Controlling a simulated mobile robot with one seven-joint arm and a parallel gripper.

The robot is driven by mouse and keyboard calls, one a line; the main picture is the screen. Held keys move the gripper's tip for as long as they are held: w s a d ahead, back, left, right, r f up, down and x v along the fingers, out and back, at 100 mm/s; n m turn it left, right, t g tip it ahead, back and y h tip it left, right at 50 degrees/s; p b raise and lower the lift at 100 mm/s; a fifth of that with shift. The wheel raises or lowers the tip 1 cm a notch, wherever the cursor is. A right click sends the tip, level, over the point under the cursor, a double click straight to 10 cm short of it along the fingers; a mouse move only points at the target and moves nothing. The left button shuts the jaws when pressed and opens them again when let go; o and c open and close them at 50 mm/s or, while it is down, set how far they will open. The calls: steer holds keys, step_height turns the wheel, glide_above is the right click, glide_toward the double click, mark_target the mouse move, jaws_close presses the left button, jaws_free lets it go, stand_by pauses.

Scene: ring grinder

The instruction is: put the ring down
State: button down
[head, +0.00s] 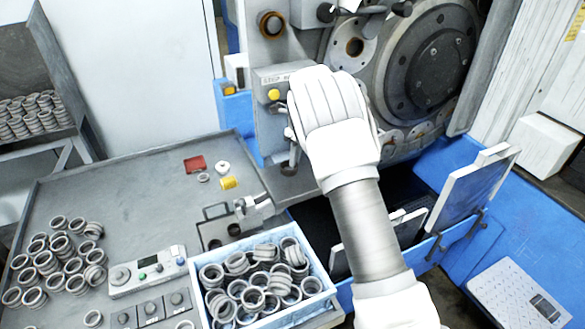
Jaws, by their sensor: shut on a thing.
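My gripper (325,95) shows from behind at the front of the grinder (425,70), by the grey control box (278,82). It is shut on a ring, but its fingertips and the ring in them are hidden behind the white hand. Many loose steel rings (62,255) lie in a cluster on the left of the grey table (120,195). More rings fill the blue and white bin (308,312) at the table's front right.
A panel with a display (148,270) and a row of switches lie between the loose rings and the bin. The table's middle left is clear. Blue guards (475,185) stand right.

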steer(key=shift+s+a+f, duration=0.1)
steer(key=shift+a+f, duration=0.25)
steer(key=shift+f, duration=0.05)
step_height(320, 180, down, 4)
steer(key=shift+r+p, duration=0.15)
steer(key=shift+p, duration=0.35)
steer(key=c, duration=1)
jaws_free()
